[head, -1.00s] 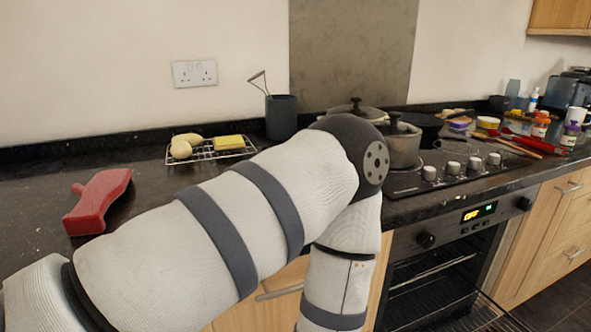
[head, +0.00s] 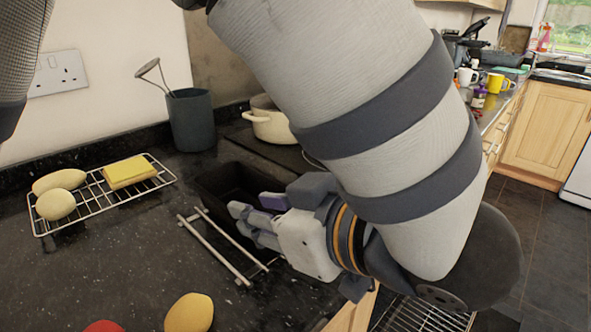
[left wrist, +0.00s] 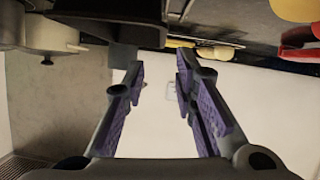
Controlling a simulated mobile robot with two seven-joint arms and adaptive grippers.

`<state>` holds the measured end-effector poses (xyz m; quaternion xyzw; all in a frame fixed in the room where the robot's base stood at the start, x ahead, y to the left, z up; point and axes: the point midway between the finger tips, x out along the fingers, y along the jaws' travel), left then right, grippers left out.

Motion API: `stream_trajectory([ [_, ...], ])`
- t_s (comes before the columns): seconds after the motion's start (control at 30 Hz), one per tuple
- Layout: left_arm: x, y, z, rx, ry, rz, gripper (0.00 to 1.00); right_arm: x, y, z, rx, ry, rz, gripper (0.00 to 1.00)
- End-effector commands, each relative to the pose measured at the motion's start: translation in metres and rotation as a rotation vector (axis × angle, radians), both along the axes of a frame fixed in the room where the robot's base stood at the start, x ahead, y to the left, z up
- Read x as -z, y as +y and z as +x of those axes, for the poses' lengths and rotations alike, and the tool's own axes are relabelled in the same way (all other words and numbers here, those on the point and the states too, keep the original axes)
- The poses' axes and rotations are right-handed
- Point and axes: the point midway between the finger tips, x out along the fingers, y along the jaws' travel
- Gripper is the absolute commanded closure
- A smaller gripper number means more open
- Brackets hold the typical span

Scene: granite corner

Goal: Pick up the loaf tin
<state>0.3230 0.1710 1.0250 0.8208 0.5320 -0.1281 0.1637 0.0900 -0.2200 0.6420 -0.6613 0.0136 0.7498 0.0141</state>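The loaf tin (head: 213,182) is a dark, rectangular, open-topped tin on the black counter, in front of the cream pot. My left gripper (head: 238,222) overlaps its near right part in the head view, so that side is hidden. In the left wrist view the picture is upside down, and a dark form that looks like the tin (left wrist: 90,28) is at the upper left. The left gripper's purple-padded fingers (left wrist: 158,65) stand apart with nothing between them. I cannot tell whether a finger touches the tin. My right gripper is not in view.
A wire rack (head: 100,202) holds a yellow sponge (head: 129,171) and two pale oval items. A grey utensil pot (head: 190,120) stands behind. The cream pot (head: 268,122) is behind the tin. A metal stand (head: 222,247) lies in front. A yellow item (head: 189,313) is at the bottom.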

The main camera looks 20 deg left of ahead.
Motion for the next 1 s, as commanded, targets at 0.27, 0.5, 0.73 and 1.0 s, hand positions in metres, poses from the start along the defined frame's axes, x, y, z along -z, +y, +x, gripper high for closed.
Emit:
stream_trajectory([
  [0.27, 0.016, 0.035, 0.015, -0.005, 0.004, 0.002, 0.74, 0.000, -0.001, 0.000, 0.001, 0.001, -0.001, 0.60],
  [0.5, 0.031, 0.064, 0.030, -0.003, 0.002, 0.001, 0.74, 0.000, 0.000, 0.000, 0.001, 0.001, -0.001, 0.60],
  [0.73, 0.048, 0.096, 0.046, -0.003, 0.000, 0.000, 0.74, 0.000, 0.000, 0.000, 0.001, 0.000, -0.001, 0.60],
  [1.0, 0.049, 0.098, 0.048, -0.002, -0.001, -0.001, 0.81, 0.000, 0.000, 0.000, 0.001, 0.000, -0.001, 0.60],
])
